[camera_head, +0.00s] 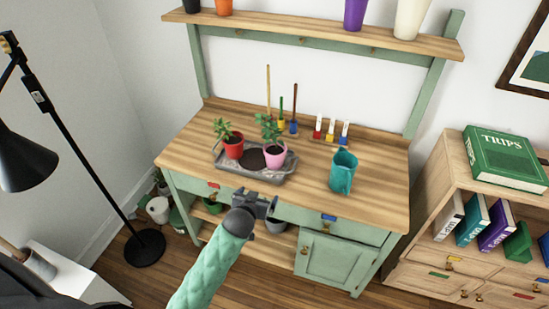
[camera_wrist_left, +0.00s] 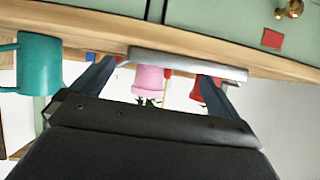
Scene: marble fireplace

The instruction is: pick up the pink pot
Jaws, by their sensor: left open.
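The pink pot (camera_head: 275,155) holds a green plant and stands at the right end of a grey tray (camera_head: 287,174) on the wooden workbench. A red pot (camera_head: 234,147) with a plant stands in the same tray, to its left. My left gripper (camera_head: 263,205) is in front of the bench edge, below and nearer than the tray, apart from the pots. In the left wrist view, which looks upside down, the pink pot (camera_wrist_left: 150,80) shows between the two spread fingers (camera_wrist_left: 152,88), with the tray's rim above it. My right gripper is not in view.
A teal jug (camera_head: 343,172) stands on the bench right of the tray. A shelf (camera_head: 310,31) with pots spans the back. A black lamp (camera_head: 60,110) stands at left, a bookcase (camera_head: 455,180) at right.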

